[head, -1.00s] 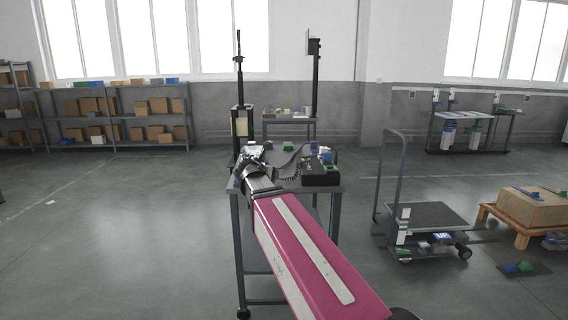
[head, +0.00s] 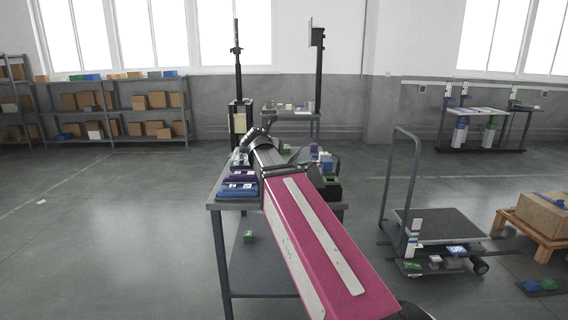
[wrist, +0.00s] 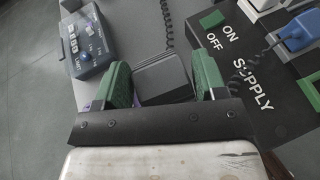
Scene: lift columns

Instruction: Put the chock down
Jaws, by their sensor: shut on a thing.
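My gripper (wrist: 160,82) shows in the wrist view with its two green-padded fingers shut on a dark grey block, the chock (wrist: 163,74). The chock is over the grey worktable top, with its far faces toward the top of the picture. I cannot tell whether it touches the table. In the head view my arm reaches over the worktable (head: 228,203); the fingers and the chock are hard to make out there.
A blue-and-grey control box (wrist: 90,42) lies left of the gripper, and a black supply box (wrist: 255,75) with ON/OFF lettering lies close on the right. A coiled cable (wrist: 168,22) runs ahead. A platform cart (head: 440,226) stands right of the table.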

